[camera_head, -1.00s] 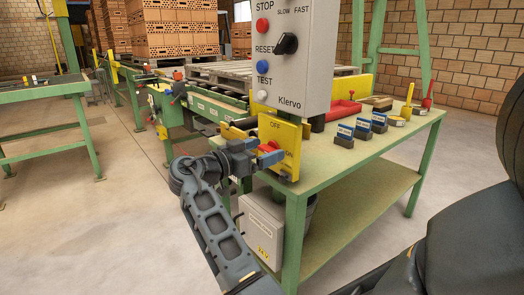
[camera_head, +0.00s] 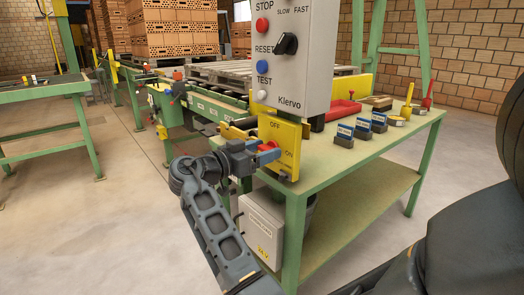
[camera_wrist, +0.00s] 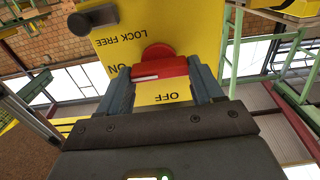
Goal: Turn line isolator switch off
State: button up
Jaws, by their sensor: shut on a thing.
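The line isolator is a yellow plate (camera_head: 283,133) on the green bench's near corner, marked OFF at its top and ON at its right. Its red switch handle (camera_wrist: 160,70) shows in the wrist view, where the plate appears upside down. A white mark on the handle lies on the side toward ON. My gripper (camera_head: 268,155) is at the plate, its blue-grey fingers on either side of the handle and shut on it. In the head view the fingers partly hide the handle.
A grey Klervo control box (camera_head: 290,60) hangs just above the plate. A black peg (camera_wrist: 95,18) sticks out by LOCK FREE. Several small blocks stand on the bench (camera_head: 325,165). A grey box (camera_head: 262,228) is below. The floor at left is open.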

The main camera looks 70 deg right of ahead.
jog(key=shift+n, duration=0.3)
jog(key=n+p, duration=0.3)
jog(key=n, duration=0.1)
jog(key=shift+r, duration=0.15)
jog(key=n+p, duration=0.4)
jog(key=shift+w+n, duration=0.15)
jog(key=shift+n, duration=0.15)
jog(key=n+p, duration=0.5)
jog(key=shift+d, duration=0.1)
jog(key=shift+f+n+p, duration=0.2)
jog(key=shift+n+p, duration=0.55)
jog(key=shift+n, duration=0.15)
jog(key=shift+f+n+p, duration=0.15)
jog(key=shift+n+p, duration=0.55)
jog(key=shift+n, duration=0.2)
jog(key=shift+w+f, duration=0.1)
jog(key=o, duration=1.1)
jog(key=shift+c, duration=0.2)
